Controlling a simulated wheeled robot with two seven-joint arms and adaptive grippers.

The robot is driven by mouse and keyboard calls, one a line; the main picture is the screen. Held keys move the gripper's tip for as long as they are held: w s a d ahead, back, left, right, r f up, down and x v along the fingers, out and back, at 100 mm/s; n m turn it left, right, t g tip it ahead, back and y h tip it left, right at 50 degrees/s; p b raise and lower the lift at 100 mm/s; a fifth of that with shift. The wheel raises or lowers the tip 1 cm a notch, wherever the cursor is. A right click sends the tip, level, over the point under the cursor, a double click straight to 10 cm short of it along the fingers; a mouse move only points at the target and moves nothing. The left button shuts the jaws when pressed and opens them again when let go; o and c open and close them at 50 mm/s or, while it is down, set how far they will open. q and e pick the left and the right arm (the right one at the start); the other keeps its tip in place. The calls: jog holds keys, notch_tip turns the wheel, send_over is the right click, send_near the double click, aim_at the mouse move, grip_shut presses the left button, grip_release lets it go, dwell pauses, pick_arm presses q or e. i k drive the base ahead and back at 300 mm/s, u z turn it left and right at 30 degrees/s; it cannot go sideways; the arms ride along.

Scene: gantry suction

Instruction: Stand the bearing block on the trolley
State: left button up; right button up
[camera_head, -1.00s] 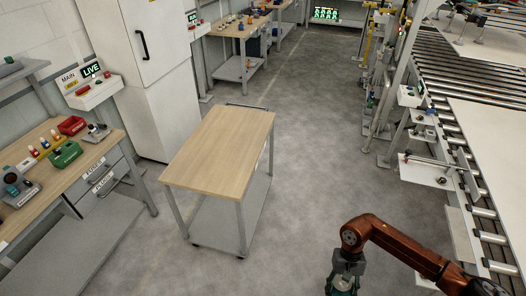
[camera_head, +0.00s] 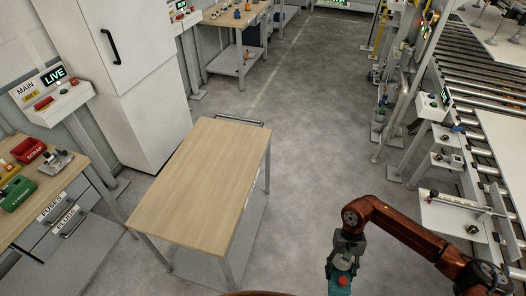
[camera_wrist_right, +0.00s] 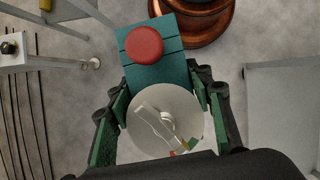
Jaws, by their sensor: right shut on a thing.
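The trolley (camera_head: 208,180) has a bare light wood top on a grey frame with a lower shelf, left of centre in the head view. My right gripper (camera_head: 344,262) points down to the right of the trolley, apart from it. It is shut on the bearing block (camera_head: 335,289), a teal body with a red round cap. In the right wrist view the block (camera_wrist_right: 174,72) sits between the green-padded fingers of the gripper (camera_wrist_right: 163,108), with a pale round face towards the camera. My left gripper is out of view.
A workbench (camera_head: 50,196) with red and green bins stands at left, beside a white cabinet (camera_head: 128,125). A roller conveyor (camera_head: 455,75) with control boxes runs along the right. Grey floor (camera_head: 300,150) is clear between trolley and conveyor.

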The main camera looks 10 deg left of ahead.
aim_at(219, 173)
jog(key=i, duration=0.9)
jog(key=u, duration=2.5)
